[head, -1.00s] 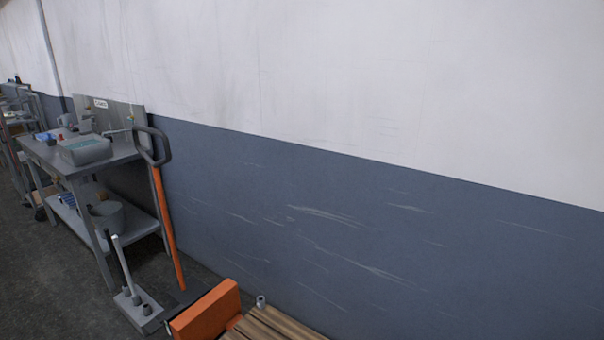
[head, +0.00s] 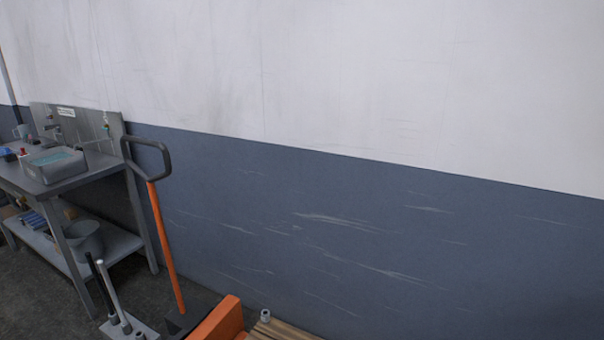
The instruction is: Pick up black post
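A thin black post (head: 100,285) stands upright, leaning slightly in the picture, at the lower left. It is just left of a light grey post (head: 108,291). Both rise from a light grey base (head: 145,329) on the floor, which the bottom edge of the picture cuts off. The foot of the black post is hard to make out. Neither of my grippers is in view.
A grey metal table (head: 90,172) with a sink basin (head: 54,163) and lower shelf (head: 125,242) stands at the left. An orange pallet-jack handle (head: 163,245), an orange block (head: 217,322) and wooden slats (head: 288,331) are near the wall (head: 400,240).

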